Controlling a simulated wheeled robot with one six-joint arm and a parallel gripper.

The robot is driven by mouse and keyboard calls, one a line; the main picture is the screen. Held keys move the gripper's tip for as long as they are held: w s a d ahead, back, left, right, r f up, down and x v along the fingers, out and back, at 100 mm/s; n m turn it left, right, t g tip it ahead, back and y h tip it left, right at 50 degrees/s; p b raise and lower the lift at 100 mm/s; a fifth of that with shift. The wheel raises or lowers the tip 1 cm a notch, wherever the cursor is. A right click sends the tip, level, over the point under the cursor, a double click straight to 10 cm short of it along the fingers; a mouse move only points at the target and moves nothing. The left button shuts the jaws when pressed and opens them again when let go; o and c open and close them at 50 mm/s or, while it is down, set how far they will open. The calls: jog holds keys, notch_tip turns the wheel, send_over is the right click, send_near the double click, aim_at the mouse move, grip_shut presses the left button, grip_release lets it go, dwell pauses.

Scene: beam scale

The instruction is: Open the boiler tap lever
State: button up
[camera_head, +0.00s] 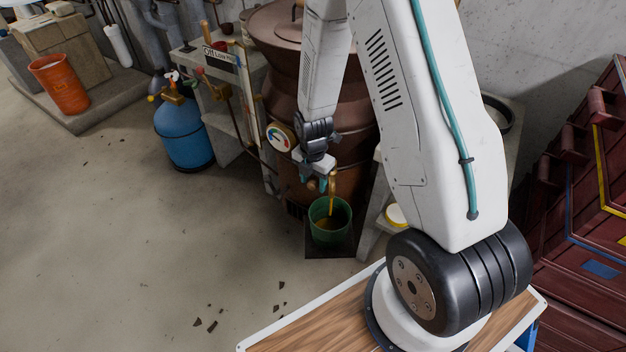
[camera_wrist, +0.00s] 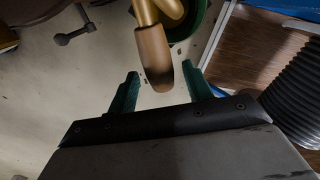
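The brown boiler (camera_head: 350,160) stands at the back centre in the head view, partly hidden by my arm. In the wrist view the tap lever (camera_wrist: 155,62) is a rounded brown-brass bar pointing down between my gripper's (camera_wrist: 160,82) two green fingers. The fingers are apart, with gaps showing on both sides of the lever. In the head view my gripper (camera_head: 316,180) is beside the tap.
A round gauge (camera_head: 280,137) is on the boiler, left of my gripper. A shelf stand (camera_head: 233,135) and blue gas cylinder (camera_head: 184,135) are further left. Dark red panels (camera_head: 590,230) fill the right. The concrete floor (camera_head: 130,240) at left is mostly clear.

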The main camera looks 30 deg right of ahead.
notch_tip(320, 180, up, 8)
jog(key=shift+f, duration=0.1)
dwell(0.4)
dwell(0.5)
jog(key=shift+s+m, duration=0.25)
jog(key=shift+m, duration=0.35)
jog(key=s+a+r+m, duration=0.2)
jog(key=s+r+m, duration=0.8)
jog(key=r, duration=0.5)
jog(key=s+a+r+m+t, duration=0.1)
jog(key=s+a+r+m, duration=0.2)
jog(key=s+r+m, duration=0.8)
jog(key=s+r, duration=0.4)
jog(key=shift+a+m, duration=0.25)
jog(key=shift+m, duration=0.05)
